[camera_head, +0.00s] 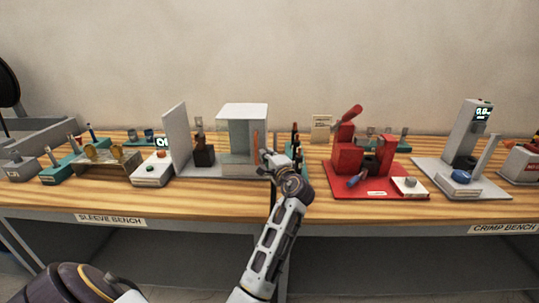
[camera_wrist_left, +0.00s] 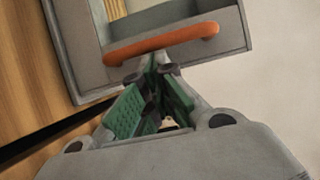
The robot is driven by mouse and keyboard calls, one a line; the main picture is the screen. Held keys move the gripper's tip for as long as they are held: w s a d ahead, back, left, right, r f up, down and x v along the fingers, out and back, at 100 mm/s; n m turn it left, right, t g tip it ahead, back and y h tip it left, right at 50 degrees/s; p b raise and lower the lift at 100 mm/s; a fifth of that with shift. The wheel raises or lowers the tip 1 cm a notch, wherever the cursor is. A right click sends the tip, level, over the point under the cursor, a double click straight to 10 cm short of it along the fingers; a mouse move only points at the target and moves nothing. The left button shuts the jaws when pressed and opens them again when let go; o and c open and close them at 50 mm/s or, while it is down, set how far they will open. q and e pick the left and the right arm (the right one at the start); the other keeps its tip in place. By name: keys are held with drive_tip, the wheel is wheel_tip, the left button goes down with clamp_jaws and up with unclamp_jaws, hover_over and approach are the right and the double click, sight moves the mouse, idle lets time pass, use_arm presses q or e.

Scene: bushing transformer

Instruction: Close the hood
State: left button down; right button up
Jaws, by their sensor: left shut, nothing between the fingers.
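The hood (camera_head: 243,112) is a pale grey box with an open-looking, bluish front, standing on a grey base on the bench. An upright orange handle (camera_head: 255,143) is on its right part. My left gripper (camera_head: 268,158) is just right of and in front of that handle. In the left wrist view, the orange handle (camera_wrist_left: 162,43) lies across a grey frame, just beyond the gripper's tips (camera_wrist_left: 152,72). The green-padded fingers are together with nothing between them. I cannot tell whether the tips touch the handle. My right gripper is out of view.
A tall grey panel (camera_head: 176,140) and a dark block (camera_head: 204,154) stand left of the hood. A white display unit (camera_head: 153,168) is further left. A red press (camera_head: 362,165) stands right of my gripper. The bench's front strip (camera_head: 230,203) is mostly clear.

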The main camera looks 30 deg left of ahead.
use_arm(q)
drive_tip(key=p, duration=0.4)
approach(232, 147)
drive_tip(key=x, duration=0.4)
drive_tip(key=shift+w+a, duration=0.3)
drive_tip(key=s+a+p, duration=0.2)
drive_tip(key=s+a, duration=0.2)
drive_tip(key=a, duration=0.2)
drive_tip(key=shift+a, duration=0.15)
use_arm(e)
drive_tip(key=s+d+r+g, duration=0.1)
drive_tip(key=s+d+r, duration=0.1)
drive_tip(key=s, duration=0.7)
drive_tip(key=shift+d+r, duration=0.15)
use_arm(q)
drive_tip(key=shift+w, duration=0.15)
